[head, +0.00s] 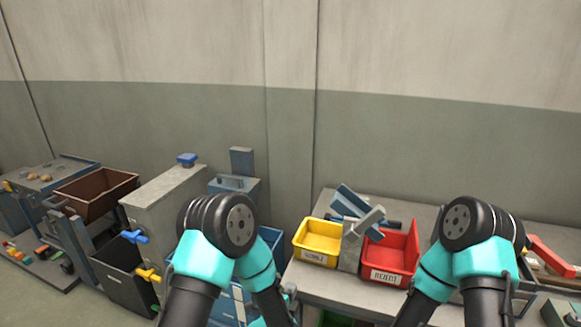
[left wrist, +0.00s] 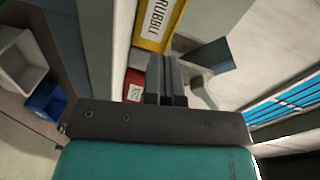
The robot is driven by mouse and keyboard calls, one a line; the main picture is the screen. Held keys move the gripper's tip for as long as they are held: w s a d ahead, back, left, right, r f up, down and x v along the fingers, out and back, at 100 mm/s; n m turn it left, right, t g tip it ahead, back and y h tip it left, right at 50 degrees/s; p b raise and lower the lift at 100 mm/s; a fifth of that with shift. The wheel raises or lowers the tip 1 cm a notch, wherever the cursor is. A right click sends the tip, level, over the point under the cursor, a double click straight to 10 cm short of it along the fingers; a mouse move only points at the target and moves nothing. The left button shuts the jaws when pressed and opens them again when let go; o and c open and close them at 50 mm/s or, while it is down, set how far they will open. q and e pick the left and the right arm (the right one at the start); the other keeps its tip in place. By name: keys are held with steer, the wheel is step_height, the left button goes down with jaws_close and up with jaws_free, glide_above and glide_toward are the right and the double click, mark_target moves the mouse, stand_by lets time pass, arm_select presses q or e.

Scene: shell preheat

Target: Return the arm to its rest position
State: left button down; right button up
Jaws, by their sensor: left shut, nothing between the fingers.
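My left arm's teal and black links fill the lower middle of the head view. My left gripper (head: 289,291) is low there, by the front edge of the grey bench (head: 335,288), partly hidden by the arm. In the left wrist view its two grey fingers (left wrist: 166,78) are together with nothing between them. They point towards the yellow bin (left wrist: 157,22) with the RUBBLE label, and I cannot tell the gap. My right arm's links show at the right of the head view; its gripper is not in view.
The yellow bin (head: 318,241) and a red bin (head: 392,254) stand on the bench, with grey-blue parts (head: 358,218) between and behind them. A brown bin (head: 97,193), a grey cabinet (head: 165,200) and a dark bin (head: 120,278) stand at left. The wall is plain.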

arm_select(q)
steer(key=s+a+f+n+g+y, duration=0.2)
steer(key=s+a+f+n+g, duration=0.5)
steer(key=a+f+n, duration=0.5)
steer(key=s+a+f+n+g, duration=0.2)
steer(key=s+a+n+g, duration=0.2)
steer(key=s, duration=0.4)
steer(key=s+a+f+n+g, duration=0.2)
steer(key=s+a+n+g, duration=0.2)
steer(key=s+a+n, duration=0.2)
steer(key=shift+s+a+n+y, duration=0.3)
steer(key=shift+s+n, duration=0.1)
steer(key=shift+s, duration=0.7)
arm_select(e)
steer(key=shift+c, duration=0.3)
